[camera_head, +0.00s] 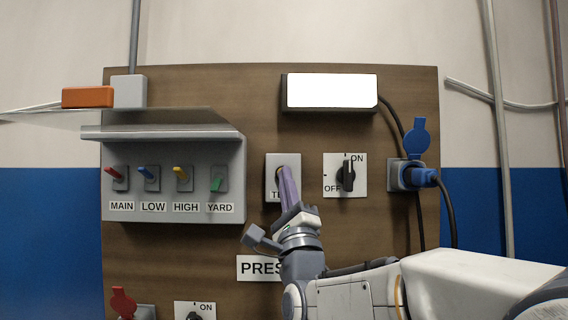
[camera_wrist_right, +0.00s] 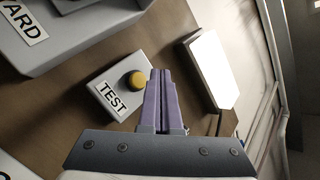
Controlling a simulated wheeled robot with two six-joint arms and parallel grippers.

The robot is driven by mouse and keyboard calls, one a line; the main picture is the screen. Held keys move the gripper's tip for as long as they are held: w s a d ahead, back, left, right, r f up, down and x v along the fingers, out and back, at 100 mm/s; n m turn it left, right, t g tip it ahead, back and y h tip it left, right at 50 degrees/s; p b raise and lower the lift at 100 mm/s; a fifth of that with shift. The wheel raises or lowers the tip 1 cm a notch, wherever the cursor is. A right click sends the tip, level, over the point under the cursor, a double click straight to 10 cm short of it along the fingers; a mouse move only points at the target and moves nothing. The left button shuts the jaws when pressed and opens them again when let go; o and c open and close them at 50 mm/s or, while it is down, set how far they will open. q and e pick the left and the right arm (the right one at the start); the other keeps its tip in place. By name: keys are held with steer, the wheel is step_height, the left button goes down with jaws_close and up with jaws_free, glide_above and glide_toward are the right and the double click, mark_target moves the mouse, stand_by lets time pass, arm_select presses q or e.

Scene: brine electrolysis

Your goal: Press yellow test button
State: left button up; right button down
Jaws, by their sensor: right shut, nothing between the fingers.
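The yellow test button (camera_wrist_right: 136,80) sits on a light grey box (camera_wrist_right: 112,97) labelled TEST, in the right wrist view. In the head view the same box (camera_head: 272,190) is on the brown board, and my right gripper hides most of its front, including nearly all of the button. My right gripper (camera_head: 282,170) is shut and empty, with its purple fingers pointing up at the box. In the right wrist view its fingertips (camera_wrist_right: 161,72) appear just beside the button; I cannot tell whether they touch it. My left gripper is not in view.
A black OFF/ON rotary switch (camera_head: 348,176) is right of the test box. A grey panel with several coloured levers (camera_head: 130,210) is at left, under a clear cover (camera_head: 150,118). A lit white lamp (camera_head: 330,91) is above. A blue plug (camera_head: 420,177) is at right.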

steer(key=shift+w, duration=1.2)
stand_by(1.1)
steer(key=shift+w+b, duration=0.45)
steer(key=shift+b, duration=0.2)
